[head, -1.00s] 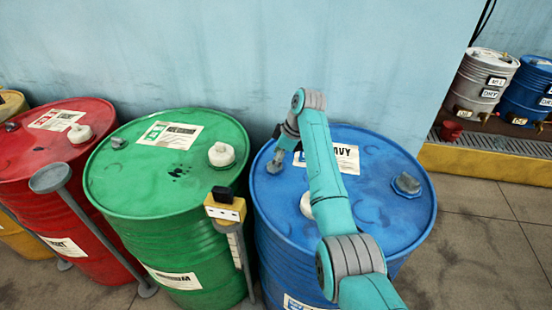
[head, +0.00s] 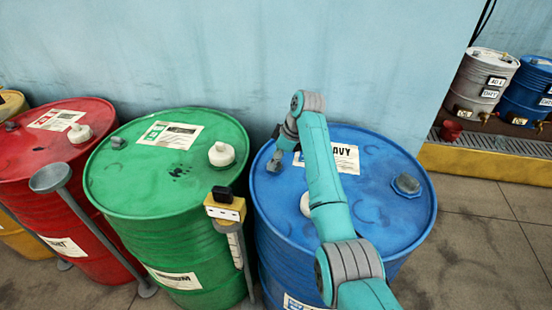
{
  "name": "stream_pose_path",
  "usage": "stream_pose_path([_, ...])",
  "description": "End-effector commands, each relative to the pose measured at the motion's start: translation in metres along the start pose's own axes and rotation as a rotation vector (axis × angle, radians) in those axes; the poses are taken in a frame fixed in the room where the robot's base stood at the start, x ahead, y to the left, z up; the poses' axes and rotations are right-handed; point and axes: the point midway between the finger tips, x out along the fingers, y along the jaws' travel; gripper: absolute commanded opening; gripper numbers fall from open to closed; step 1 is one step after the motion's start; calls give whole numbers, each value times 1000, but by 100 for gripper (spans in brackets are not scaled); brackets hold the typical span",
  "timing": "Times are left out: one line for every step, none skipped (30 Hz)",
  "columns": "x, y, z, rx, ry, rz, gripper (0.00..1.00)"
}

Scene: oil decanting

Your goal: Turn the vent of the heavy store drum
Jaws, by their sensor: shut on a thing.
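The heavy store drum (head: 290,245) is the blue one, with a white label (head: 345,158) on its lid ending in "AVY", partly covered by my arm. My gripper (head: 274,165) is low at the left rear of this lid, pointing down. It is shut on the vent, which is small and mostly hidden by the jaws. A grey bung (head: 406,184) sits at the right of the lid. A white cap (head: 305,204) shows partly behind my forearm.
A green drum (head: 170,240) stands close on the left, with a red drum (head: 90,235) beyond it. A post with a yellow box (head: 225,210) stands in front between the green and blue drums. A wall rises behind. Floor is free at right.

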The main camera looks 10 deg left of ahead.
Motion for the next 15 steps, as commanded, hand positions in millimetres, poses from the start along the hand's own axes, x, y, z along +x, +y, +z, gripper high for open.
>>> stream_pose_path([1,-1,0,26,1,12,19])
stream_pose_path([1,-1,0,45,1,20,19])
stream_pose_path([1,-1,0,74,0,31,19])
stream_pose_path([1,-2,0,96,-1,40,19])
stream_pose_path([1,-2,0,119,0,50,19])
stream_pose_path([1,-2,0,152,0,63,19])
stream_pose_path([1,-2,-1,176,1,74,19])
stream_pose_path([1,-2,0,202,0,85,19])
stream_pose_path([1,-2,0,238,0,100,19])
stream_pose_path([1,-2,-1,264,1,111,19])
stream_pose_path([1,-2,-1,291,0,121,19])
stream_pose_path([1,-2,-1,327,0,137,19])
stream_pose_path([1,-3,0,353,0,147,19])
stream_pose_path([1,-3,0,380,0,157,19])
stream_pose_path([1,-3,0,415,0,173,19])
